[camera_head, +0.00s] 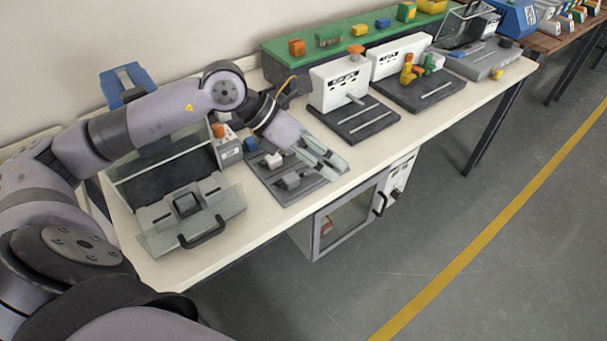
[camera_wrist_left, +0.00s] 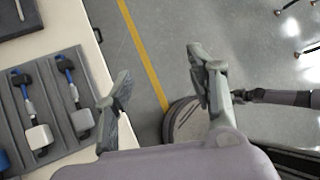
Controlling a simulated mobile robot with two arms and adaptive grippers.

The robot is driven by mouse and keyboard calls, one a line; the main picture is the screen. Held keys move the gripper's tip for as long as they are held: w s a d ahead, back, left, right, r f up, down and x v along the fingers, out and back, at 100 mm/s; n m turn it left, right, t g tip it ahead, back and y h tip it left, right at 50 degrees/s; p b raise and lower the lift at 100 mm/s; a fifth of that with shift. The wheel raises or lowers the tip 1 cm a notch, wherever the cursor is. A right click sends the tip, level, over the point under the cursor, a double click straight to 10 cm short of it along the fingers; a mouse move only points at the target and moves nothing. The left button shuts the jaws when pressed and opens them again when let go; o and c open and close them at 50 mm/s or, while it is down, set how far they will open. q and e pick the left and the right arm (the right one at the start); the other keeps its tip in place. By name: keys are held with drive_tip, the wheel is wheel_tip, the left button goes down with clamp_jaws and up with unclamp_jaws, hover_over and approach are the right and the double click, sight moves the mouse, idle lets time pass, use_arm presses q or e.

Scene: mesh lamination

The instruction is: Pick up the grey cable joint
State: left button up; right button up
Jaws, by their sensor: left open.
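The grey cable joint (camera_head: 292,180) lies on a dark grey slotted tray (camera_head: 262,178) on the workbench. In the left wrist view, a grey block with a blue-and-black cable end (camera_wrist_left: 82,121) lies in the tray's right slot. A whiter joint (camera_head: 273,160) lies beside it, also in the left wrist view (camera_wrist_left: 39,137). My left gripper (camera_head: 322,158) is open and empty, above the tray's right side; in its wrist view its fingers (camera_wrist_left: 160,88) are spread over the floor beyond the bench edge. My right gripper cannot be made out clearly.
A clear-walled machine with a black handle (camera_head: 203,232) stands left of the tray. A white machine on a dark base (camera_head: 340,85) stands to the right. The green shelf (camera_head: 285,62) behind carries several coloured parts. Floor in front is clear.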

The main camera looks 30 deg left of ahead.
use_arm(q)
drive_tip(key=a+y, duration=0.6)
drive_tip(key=a, duration=0.7)
drive_tip(key=p, duration=0.2)
hover_over(294, 176)
drive_tip(key=s, duration=0.2)
drive_tip(key=shift+n+g, duration=0.3)
drive_tip(key=f, duration=1.1)
drive_tip(key=shift+a+f, duration=0.1)
drive_tip(key=shift+a, duration=0.3)
drive_tip(key=shift+w+d+f+p, duration=0.1)
drive_tip(key=shift+w+f+p, duration=0.05)
drive_tip(key=shift+f+p, duration=0.4)
drive_tip(key=p+x, duration=0.1)
drive_tip(key=x, duration=0.3)
drive_tip(key=shift+w+f, duration=0.1)
drive_tip(key=shift+f, duration=0.05)
drive_tip(key=shift+c, duration=0.2)
clamp_jaws()
